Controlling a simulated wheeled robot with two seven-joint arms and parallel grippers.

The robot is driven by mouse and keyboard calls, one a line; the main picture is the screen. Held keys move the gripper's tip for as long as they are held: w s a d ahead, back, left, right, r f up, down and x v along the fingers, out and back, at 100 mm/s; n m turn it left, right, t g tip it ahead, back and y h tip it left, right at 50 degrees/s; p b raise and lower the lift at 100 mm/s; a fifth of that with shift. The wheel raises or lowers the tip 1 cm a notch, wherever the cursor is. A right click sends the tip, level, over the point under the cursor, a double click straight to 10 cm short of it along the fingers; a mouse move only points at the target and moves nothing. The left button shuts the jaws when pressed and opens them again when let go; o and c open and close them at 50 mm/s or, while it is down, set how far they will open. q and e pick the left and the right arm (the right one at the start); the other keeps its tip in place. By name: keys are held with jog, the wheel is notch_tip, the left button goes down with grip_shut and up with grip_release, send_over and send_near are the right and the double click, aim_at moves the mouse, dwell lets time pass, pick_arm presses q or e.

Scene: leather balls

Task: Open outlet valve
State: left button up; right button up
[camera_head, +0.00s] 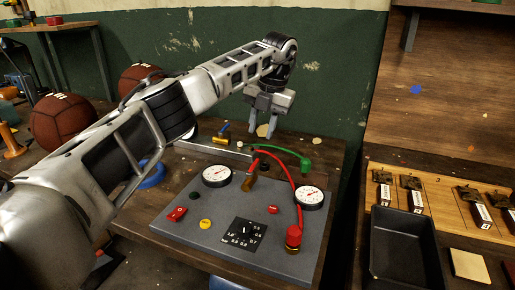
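A grey panel (180,240) lies on the wooden table. A small valve with a blue handle and yellow body (222,136) stands behind the panel. A green valve or fitting (305,163) is at the back right, and a red knob or valve (293,236) is at the front right, joined to a red hose (284,167). I see no label telling which is the outlet valve. My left gripper (263,131) points down above the back of the table, between the blue-handled valve and the green part, fingers apart and empty. My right gripper is out of view.
Two gauges (216,176) (311,197), a black dial plate (243,233) and colored buttons sit on the panel. Leather balls (62,121) are at the left. A black tray (405,250) and a wooden board (440,200) with dark latches are at the right.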

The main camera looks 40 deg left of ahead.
pick_arm(q)
jog(key=r, duration=0.3)
jog(key=d+r, duration=0.1)
jog(key=r, duration=0.1)
jog(key=shift+w+r, duration=0.15)
jog(key=shift+r, duration=0.25)
